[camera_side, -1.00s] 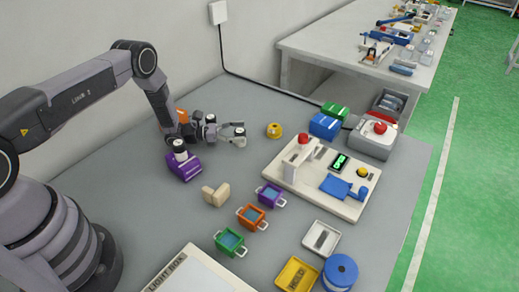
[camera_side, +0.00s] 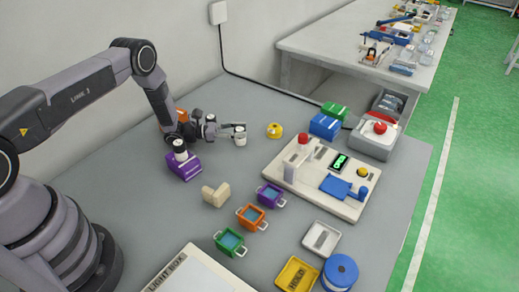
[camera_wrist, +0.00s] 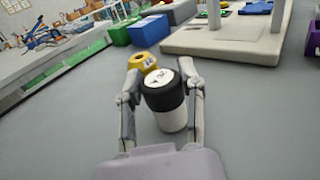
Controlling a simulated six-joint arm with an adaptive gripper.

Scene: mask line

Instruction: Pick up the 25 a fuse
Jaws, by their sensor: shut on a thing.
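A short white cylinder with a black band and a marked white top (camera_wrist: 172,115) stands between my fingers in the wrist view. It is also at the fingertips in the side view (camera_side: 241,138). Its marking is too blurred to read, so I cannot confirm a 25 A label. My gripper (camera_wrist: 161,76) is shut on it, one finger along each side. In the side view, my gripper (camera_side: 236,131) is low over the grey table.
A yellow round piece (camera_side: 275,131) lies just beyond the held cylinder. Blue (camera_side: 325,126) and green (camera_side: 335,109) blocks and a white station board (camera_side: 285,180) stand to the right. A beige piece (camera_side: 216,195) and small handled bins (camera_side: 252,217) are in front. Table between is clear.

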